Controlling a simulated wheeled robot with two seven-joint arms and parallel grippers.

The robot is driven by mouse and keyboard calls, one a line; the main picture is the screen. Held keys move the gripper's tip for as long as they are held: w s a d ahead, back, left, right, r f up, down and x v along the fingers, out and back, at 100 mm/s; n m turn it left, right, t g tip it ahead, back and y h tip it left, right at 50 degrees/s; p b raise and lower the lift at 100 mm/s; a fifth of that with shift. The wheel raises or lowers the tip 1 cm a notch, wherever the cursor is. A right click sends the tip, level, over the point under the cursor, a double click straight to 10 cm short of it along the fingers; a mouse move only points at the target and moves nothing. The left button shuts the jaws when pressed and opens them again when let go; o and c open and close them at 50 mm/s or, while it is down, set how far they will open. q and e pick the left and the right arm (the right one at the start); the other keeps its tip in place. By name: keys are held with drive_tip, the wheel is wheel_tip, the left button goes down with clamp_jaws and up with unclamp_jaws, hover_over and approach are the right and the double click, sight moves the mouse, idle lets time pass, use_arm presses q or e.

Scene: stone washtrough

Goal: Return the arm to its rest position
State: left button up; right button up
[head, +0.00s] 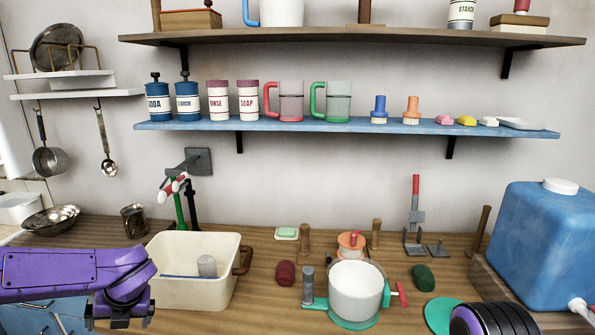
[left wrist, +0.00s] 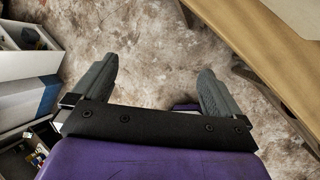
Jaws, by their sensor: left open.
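My purple left arm comes in from the left in the head view, low over the front left of the wooden counter (head: 262,300). Its fingertips are out of sight there, below the frame edge. In the left wrist view my left gripper (left wrist: 155,85) is open, its two grey fingers wide apart. Nothing is between them; the mottled floor (left wrist: 150,40) shows below. The counter edge (left wrist: 235,50) is to the right of the fingers, apart from them. My right gripper's fingers do not show in either view.
A cream basin (head: 190,297) with a grey cylinder inside stands beside my left arm. A white pot (head: 355,290) on a green base stands mid-counter. A blue tank (head: 540,240) is at right. A blue shelf (head: 350,126) with jars and mugs spans the wall.

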use_arm(q)
drive_tip(key=s+d+f+m+t+y, duration=0.1)
drive_tip(key=s+d+f+m+t, duration=0.15)
drive_tip(key=f+m, duration=0.8)
drive_tip(key=s+d+f+m+t, duration=0.15)
drive_tip(key=s+f+m, duration=0.4)
drive_tip(key=m, duration=0.75)
drive_tip(key=s+d+f+m+g+h, duration=0.1)
drive_tip(key=s+f+m, duration=0.4)
drive_tip(key=s, duration=0.5)
drive_tip(key=s+d+f+m+g+h, duration=0.1)
drive_tip(key=s+d+f+m+h, duration=0.1)
drive_tip(key=s+f+m, duration=0.3)
drive_tip(key=s+f, duration=0.3)
drive_tip(key=s, duration=0.2)
drive_tip(key=shift+d+f+g+b, duration=0.2)
drive_tip(key=shift+f+g+b, duration=0.1)
drive_tip(key=shift+f+b, duration=0.1)
drive_tip(key=shift+s, duration=0.15)
